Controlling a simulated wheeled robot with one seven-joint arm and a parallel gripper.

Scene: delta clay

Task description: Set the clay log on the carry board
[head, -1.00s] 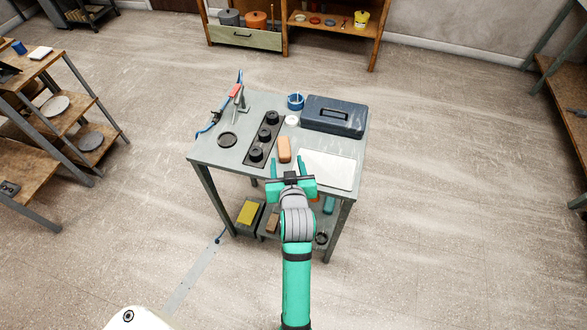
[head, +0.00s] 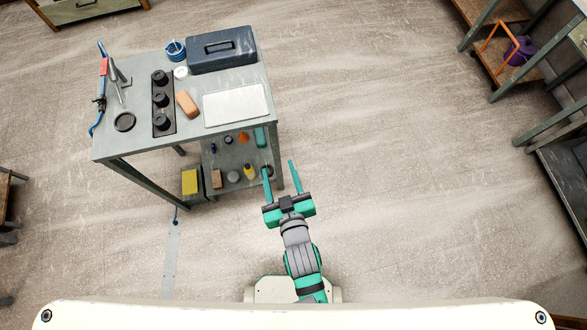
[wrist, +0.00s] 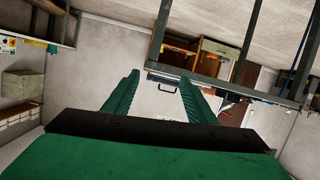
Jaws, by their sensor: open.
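The clay log (head: 187,104) is an orange-brown block lying on the grey table (head: 140,142), just left of the carry board. The carry board (head: 236,106) is a flat white rectangle near the table's front right corner, with nothing on it. My gripper (head: 281,178) is open and empty. In the head view it is in front of the table's right front corner, apart from the log and the board. The wrist view shows its two green fingers (wrist: 155,90) spread, with nothing between them; neither log nor board can be made out there.
A dark toolbox (head: 222,50) stands behind the board. A black strip with knobs (head: 162,112) lies left of the log. A blue tape roll (head: 175,50) and a clamp (head: 118,80) are farther back. The lower shelf holds a yellow block (head: 190,181). Floor right of the table is clear.

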